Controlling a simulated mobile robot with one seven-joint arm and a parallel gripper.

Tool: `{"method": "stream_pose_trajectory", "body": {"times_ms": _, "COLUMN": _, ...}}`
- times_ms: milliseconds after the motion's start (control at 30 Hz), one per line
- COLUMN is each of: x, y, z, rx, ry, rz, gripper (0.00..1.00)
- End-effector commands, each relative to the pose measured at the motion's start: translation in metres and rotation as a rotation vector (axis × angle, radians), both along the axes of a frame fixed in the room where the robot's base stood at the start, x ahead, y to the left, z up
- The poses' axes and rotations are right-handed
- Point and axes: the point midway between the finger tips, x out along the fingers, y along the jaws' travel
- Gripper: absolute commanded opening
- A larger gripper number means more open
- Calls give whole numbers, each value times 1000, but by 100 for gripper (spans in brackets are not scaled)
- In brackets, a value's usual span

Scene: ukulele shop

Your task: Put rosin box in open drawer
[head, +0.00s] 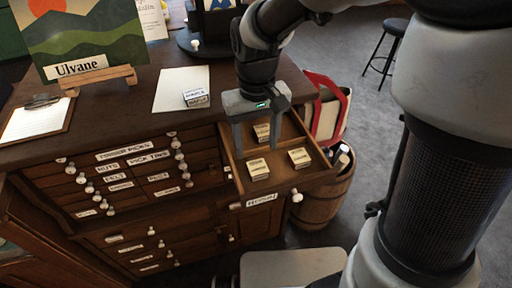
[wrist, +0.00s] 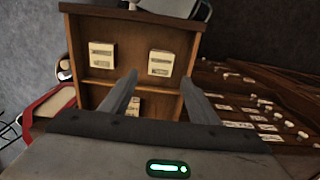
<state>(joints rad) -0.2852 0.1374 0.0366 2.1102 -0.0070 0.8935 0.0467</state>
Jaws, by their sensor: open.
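The open drawer (head: 232,176) sticks out of the right part of the dark wooden cabinet, with a label that seems to read "ROSIN" on its front. Three small pale boxes lie in it: a rear box (head: 262,133), a front left box (head: 258,169) and a front right box (head: 299,158). In the wrist view two show plainly, a left box (wrist: 102,54) and a right box (wrist: 161,63); a third (wrist: 133,105) is partly behind a finger. My gripper (head: 258,150) points down over the drawer, open, with nothing visible between its fingers (wrist: 160,78).
A wooden barrel (head: 325,195) with a red-edged item (head: 328,110) stands right of the drawer.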

Motion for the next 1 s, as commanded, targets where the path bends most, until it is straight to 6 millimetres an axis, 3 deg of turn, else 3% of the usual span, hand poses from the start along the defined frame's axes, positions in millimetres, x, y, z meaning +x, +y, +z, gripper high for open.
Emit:
{"method": "stream_pose_trajectory", "body": {"times_ms": 33, "x": 1, "y": 0, "z": 14, "rx": 1, "ry": -5, "rz": 0, "gripper": 55}}
{"method": "stream_pose_trajectory", "body": {"times_ms": 200, "x": 1, "y": 0, "z": 44, "rx": 1, "ry": -2, "rz": 0, "gripper": 55}}
{"method": "stream_pose_trajectory", "body": {"times_ms": 467, "x": -4, "y": -7, "z": 70, "rx": 6, "ry": -24, "rz": -14, "gripper": 55}}
{"method": "stream_pose_trajectory", "body": {"times_ms": 567, "x": -15, "y": -27, "z": 89, "rx": 20, "ry": -88, "rz": -51, "gripper": 55}}
{"method": "stream_pose_trajectory", "body": {"times_ms": 733, "x": -53, "y": -72, "z": 123, "rx": 48, "ry": -251, "rz": -146, "gripper": 55}}
{"method": "stream_pose_trajectory", "body": {"times_ms": 1000, "x": -103, "y": -114, "z": 139, "rx": 68, "ry": -453, "rz": -257, "gripper": 55}}
